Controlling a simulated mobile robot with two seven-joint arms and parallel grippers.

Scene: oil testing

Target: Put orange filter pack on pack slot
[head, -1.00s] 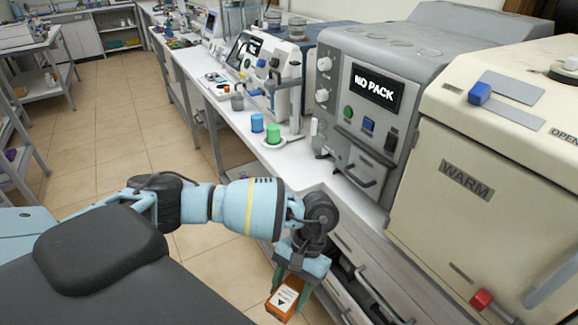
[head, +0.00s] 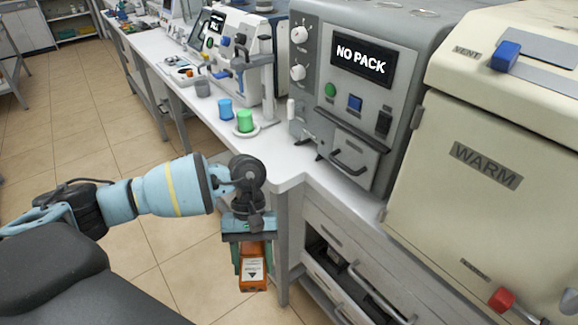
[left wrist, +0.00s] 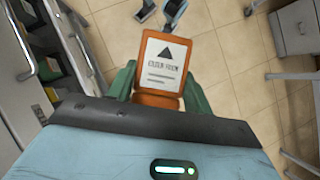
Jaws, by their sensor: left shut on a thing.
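The orange filter pack (head: 253,271) has a white label with a black triangle. My left gripper (head: 251,262) is shut on it and holds it below the bench top, in front of the bench's end. In the left wrist view the pack (left wrist: 161,65) sits between the two green fingers (left wrist: 158,92), label facing the camera. The grey machine (head: 352,90) on the bench shows "NO PACK" on its screen (head: 361,60). A small front panel with a black handle (head: 348,160) is low on its face. I cannot tell which part is the pack slot. My right gripper is in no view.
A cream cabinet marked WARM (head: 484,165) stands to the right of the grey machine. A green cup (head: 244,121) and a blue cup (head: 225,109) stand on the white bench. The tiled floor (head: 90,135) at left is clear.

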